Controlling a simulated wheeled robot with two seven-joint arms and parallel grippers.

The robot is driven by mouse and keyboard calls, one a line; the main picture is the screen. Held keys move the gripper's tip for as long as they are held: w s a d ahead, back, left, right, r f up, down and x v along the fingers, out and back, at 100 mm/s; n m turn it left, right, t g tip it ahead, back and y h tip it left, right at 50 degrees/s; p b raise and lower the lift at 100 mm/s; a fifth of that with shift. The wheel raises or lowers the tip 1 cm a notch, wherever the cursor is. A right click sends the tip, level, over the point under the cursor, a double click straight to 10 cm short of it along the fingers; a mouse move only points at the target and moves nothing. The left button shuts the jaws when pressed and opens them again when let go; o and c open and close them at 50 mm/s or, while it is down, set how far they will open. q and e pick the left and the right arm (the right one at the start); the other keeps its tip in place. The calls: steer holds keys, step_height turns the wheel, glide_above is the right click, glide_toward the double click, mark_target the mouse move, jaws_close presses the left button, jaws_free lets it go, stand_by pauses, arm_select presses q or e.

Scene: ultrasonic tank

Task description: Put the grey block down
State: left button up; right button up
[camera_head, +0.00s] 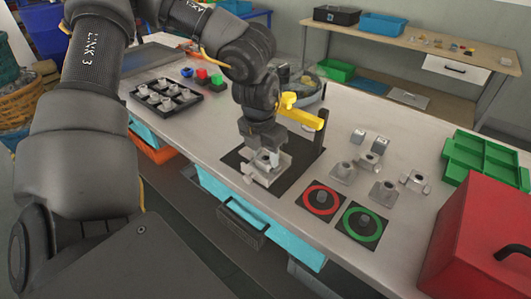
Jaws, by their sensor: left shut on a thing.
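My left gripper (268,158) points down over a light grey fixture (252,179) on a dark mat, near the front edge of the bench. It is shut on a small grey block, which is mostly hidden between the fingers and against the similarly coloured fixture. I cannot tell whether the block touches the fixture. My right gripper is not in view.
A yellow lever (305,117) stands just behind the gripper. Right are a red-ringed pad (309,206), a green-ringed pad (349,228), several loose grey parts, a green tray (478,153) and a red box (475,240). A black parts tray (146,101) lies left.

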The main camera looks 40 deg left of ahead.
mark_target(261, 161)
arm_select(q)
steer(key=shift+f, duration=0.15)
steer(key=o, duration=1.1)
steer(key=shift+c, duration=0.2)
steer(key=shift+r, duration=0.5)
step_height(261, 161, up, 11)
steer(key=s, duration=0.1)
steer(key=shift+s, duration=0.4)
